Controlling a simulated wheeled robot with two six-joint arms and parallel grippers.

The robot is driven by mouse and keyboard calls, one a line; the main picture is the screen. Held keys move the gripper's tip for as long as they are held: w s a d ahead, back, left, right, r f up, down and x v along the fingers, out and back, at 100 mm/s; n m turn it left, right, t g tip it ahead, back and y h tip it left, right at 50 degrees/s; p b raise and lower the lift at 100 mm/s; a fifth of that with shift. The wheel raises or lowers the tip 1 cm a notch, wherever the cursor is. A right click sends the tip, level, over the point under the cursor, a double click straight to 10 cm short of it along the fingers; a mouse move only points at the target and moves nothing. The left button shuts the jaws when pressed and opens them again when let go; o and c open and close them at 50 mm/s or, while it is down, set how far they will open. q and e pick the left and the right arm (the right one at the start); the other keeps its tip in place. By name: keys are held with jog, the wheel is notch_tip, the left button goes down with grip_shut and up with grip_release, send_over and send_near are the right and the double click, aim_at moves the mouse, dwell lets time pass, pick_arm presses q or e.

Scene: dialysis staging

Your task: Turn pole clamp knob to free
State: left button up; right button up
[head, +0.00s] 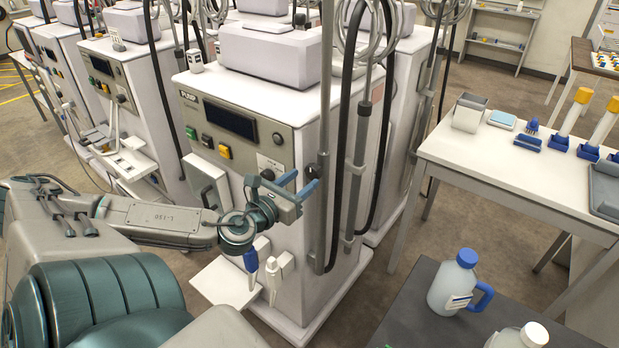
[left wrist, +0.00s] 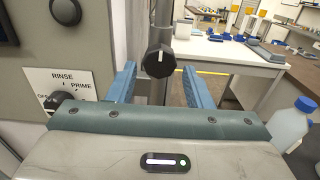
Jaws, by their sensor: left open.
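The black pole clamp knob (left wrist: 160,62) shows in the left wrist view, with a white mark near its top middle. It sits on a grey vertical pole (head: 325,110) at the front right edge of the PUMP machine (head: 270,170). In the head view the knob (head: 321,164) is small and partly hidden. My left gripper (head: 301,182) is open, its blue fingers pointing at the knob. In the left wrist view the fingers (left wrist: 159,80) stand on either side of the knob, with gaps; contact is not visible. My right gripper is not in view.
A RINSE/PRIME selector (left wrist: 62,100) is on the panel left of the gripper. Hoses and a second pole (head: 360,130) stand just right of the knob. A white table (head: 500,165) and a dark table (head: 400,310) with a blue-capped jug (head: 452,285) are to the right.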

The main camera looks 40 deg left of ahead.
aim_at(311, 173)
pick_arm(q)
jog(key=shift+w+f+b, duration=0.1)
jog(key=shift+w+b, duration=0.25)
jog(key=shift+w, duration=0.2)
jog(key=shift+w+a+b, duration=0.2)
jog(key=shift+w+b, duration=0.35)
jog(key=shift+w, duration=0.7)
jog(key=shift+c, duration=0.3)
jog(key=c, duration=0.6)
